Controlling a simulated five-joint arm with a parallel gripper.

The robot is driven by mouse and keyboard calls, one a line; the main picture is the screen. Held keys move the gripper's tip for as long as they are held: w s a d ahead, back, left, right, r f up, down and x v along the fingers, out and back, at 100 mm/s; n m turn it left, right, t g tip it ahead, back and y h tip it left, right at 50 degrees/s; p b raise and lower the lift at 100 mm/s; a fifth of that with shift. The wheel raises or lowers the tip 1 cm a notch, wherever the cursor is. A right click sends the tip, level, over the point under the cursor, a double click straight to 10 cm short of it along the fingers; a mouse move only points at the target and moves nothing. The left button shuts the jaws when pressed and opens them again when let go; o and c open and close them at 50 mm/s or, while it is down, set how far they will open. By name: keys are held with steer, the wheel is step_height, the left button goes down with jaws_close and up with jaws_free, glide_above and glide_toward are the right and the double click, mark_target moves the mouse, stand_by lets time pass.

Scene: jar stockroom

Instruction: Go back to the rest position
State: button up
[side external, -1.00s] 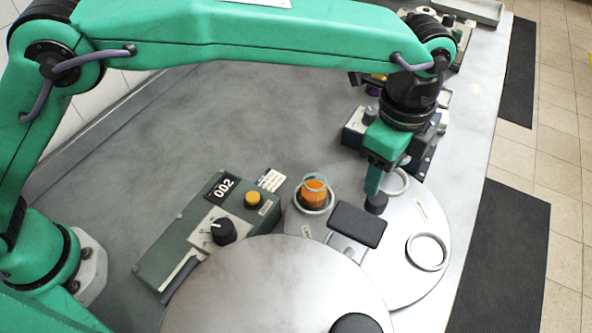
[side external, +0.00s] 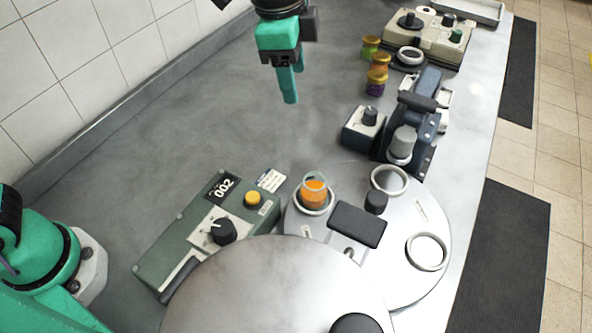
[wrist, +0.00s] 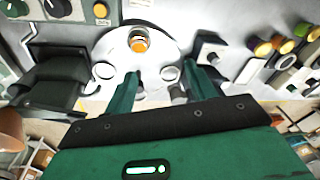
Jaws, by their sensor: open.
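My gripper (side external: 290,84) hangs in the air above the bare bench, with nothing between its fingers. In the wrist view its two green fingers (wrist: 165,85) stand apart. An orange-filled jar (side external: 314,192) stands in one ring of the metal turntable (side external: 402,218); it also shows in the wrist view (wrist: 138,42). My gripper is well above and behind the turntable in the side view, touching nothing.
A green control box (side external: 205,240) with a dial and yellow button stands in front. A dark press-like device (side external: 410,125) and several small jars (side external: 377,75) stand right of my gripper. A cream machine (side external: 428,40) is at the back. The bench's middle is clear.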

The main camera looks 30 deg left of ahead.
steer(key=s+a+r+n+t, duration=0.1)
steer(key=s+a+r+n, duration=0.2)
steer(key=a, duration=0.6)
steer(key=s+a+n+t, duration=0.1)
steer(key=s+a+n, duration=0.3)
steer(key=a, duration=0.4)
steer(key=s+a+f+n+t, duration=0.1)
steer(key=s+a+f+n, duration=0.1)
steer(key=s+a, duration=0.3)
steer(key=s+a+f+n+t+y, duration=0.1)
steer(key=s+a+f+n, duration=0.2)
steer(key=s+a+n, duration=0.1)
steer(key=shift+s+a+n, duration=0.4)
steer(key=shift+s+a, duration=0.2)
steer(key=shift+s, duration=0.4)
